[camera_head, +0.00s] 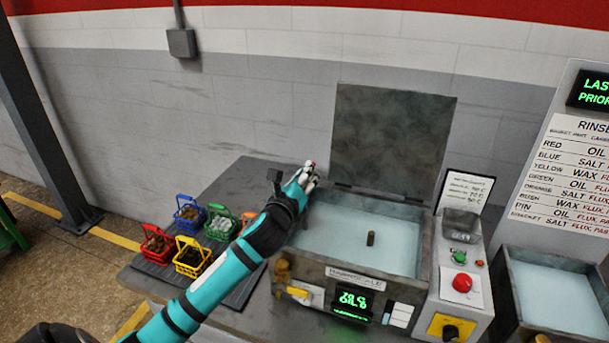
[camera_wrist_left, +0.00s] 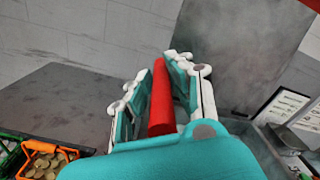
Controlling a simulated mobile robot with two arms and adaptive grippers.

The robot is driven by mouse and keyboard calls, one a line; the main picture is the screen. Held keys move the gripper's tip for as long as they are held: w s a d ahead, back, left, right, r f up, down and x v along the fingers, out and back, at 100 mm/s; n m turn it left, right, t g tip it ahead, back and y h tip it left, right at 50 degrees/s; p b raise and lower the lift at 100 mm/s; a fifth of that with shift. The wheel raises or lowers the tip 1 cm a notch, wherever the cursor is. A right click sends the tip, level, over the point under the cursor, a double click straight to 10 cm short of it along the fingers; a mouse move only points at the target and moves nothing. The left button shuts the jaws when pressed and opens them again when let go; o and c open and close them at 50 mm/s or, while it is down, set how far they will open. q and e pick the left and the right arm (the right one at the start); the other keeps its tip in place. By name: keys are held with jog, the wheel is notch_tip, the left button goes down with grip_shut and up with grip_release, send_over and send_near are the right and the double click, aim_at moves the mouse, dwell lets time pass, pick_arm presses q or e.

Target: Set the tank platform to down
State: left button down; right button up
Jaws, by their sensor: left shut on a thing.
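The open tank (camera_head: 425,255) holds pale liquid, and a small dark post (camera_head: 371,239) stands up out of it. The platform itself is hidden under the liquid. My left gripper (camera_head: 309,175) is at the tank's back left corner. It is shut on a red handle (camera_wrist_left: 162,98), which lies between the two fingers in the left wrist view (camera_wrist_left: 160,90). In the head view only a bit of red shows at the fingertips. What the handle joins to is hidden. My right gripper is not in view.
The tank's grey lid (camera_head: 390,140) stands open behind it. Small coloured baskets, including a red one (camera_head: 155,244), stand on a dark mat left of my arm. A control box with a red button (camera_head: 462,283) is at the tank's right. A second tank (camera_head: 555,295) stands farther right.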

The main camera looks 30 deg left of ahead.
pick_arm(q)
notch_tip(320, 180, down, 4)
jog(key=shift+r+b, duration=0.1)
jog(key=shift+b, duration=0.85)
jog(key=c, duration=1.2)
grip_release()
jog(key=shift+c, duration=0.2)
jog(key=v, duration=1.2)
jog(key=shift+d, duration=0.2)
jog(key=shift+r, duration=0.15)
